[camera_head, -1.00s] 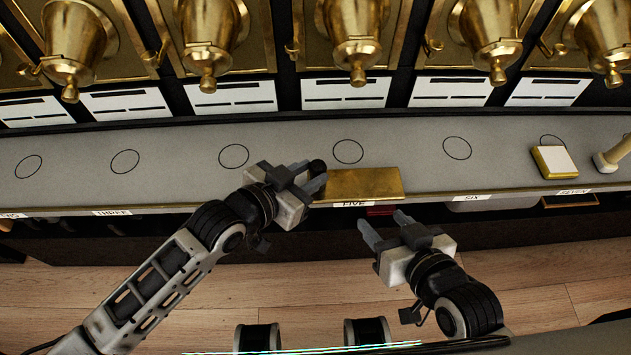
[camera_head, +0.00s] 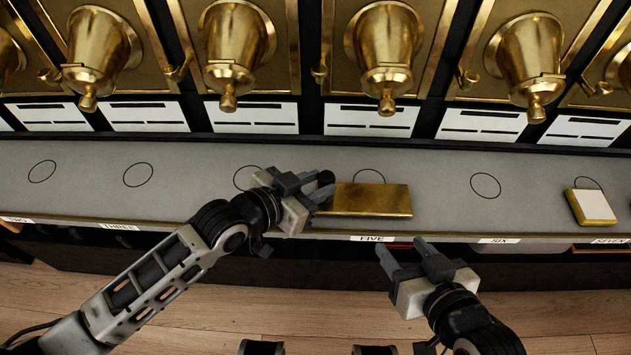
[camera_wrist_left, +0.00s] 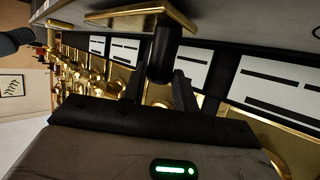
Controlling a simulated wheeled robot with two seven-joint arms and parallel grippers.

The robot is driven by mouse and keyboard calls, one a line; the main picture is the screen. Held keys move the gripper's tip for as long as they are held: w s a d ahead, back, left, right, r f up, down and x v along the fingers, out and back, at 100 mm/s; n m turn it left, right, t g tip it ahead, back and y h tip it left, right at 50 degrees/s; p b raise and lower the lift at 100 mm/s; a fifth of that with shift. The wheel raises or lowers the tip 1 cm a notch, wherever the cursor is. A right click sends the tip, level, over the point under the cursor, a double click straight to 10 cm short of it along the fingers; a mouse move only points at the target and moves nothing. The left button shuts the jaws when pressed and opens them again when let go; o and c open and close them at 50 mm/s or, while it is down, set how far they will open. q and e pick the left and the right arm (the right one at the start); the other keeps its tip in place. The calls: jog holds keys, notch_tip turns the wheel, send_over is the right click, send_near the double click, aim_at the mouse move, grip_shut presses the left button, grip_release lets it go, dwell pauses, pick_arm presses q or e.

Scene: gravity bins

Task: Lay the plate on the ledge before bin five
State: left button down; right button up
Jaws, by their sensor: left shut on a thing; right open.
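The plate (camera_head: 370,199) is a brass rectangle in front of bin five. In the head view it lies over the front part of the grey ledge (camera_head: 95,195) and hides the lower part of the ring there. My left gripper (camera_head: 322,187) is shut on the plate's black handle (camera_wrist_left: 163,52). The left wrist view shows the plate's brass face (camera_wrist_left: 150,15) at the handle's end, beside the ledge. I cannot tell whether plate and ledge touch. The FIVE label (camera_head: 372,238) shows on the ledge edge. My right gripper (camera_head: 405,254) is open and empty, in front of the ledge.
Bin five's brass spout (camera_head: 387,55) and a white card (camera_head: 370,121) stand behind the ledge. A brass-edged block with a pale top (camera_head: 592,206) sits on the ledge near the SEVEN label. The ledge is clear on the left and around the ring (camera_head: 485,186) above SIX.

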pick_arm(q)
jog(key=shift+f+b, duration=0.3)
jog(key=shift+f, duration=0.2)
dwell(0.3)
jog(key=c, duration=1.3)
grip_release()
jog(key=shift+w+a, duration=0.15)
jog(key=shift+a+r+p, duration=0.1)
jog(key=shift+p, duration=0.3)
jog(key=shift+s+d+p+v, duration=0.15)
jog(key=shift+s+p+v, duration=0.05)
jog(key=shift+p+v, duration=0.8)
jog(key=shift+s+d+p+v, duration=0.15)
jog(key=shift+p+v, duration=0.6)
jog(key=shift+v, duration=0.35)
jog(key=shift+s+d+p+v, duration=0.15)
jog(key=shift+s+p+v, duration=0.05)
jog(key=shift+p+v, duration=0.75)
jog(key=shift+s+a, duration=0.1)
jog(key=shift+s, duration=0.05)
jog(key=o, duration=0.6)
jog(key=shift+c, duration=0.2)
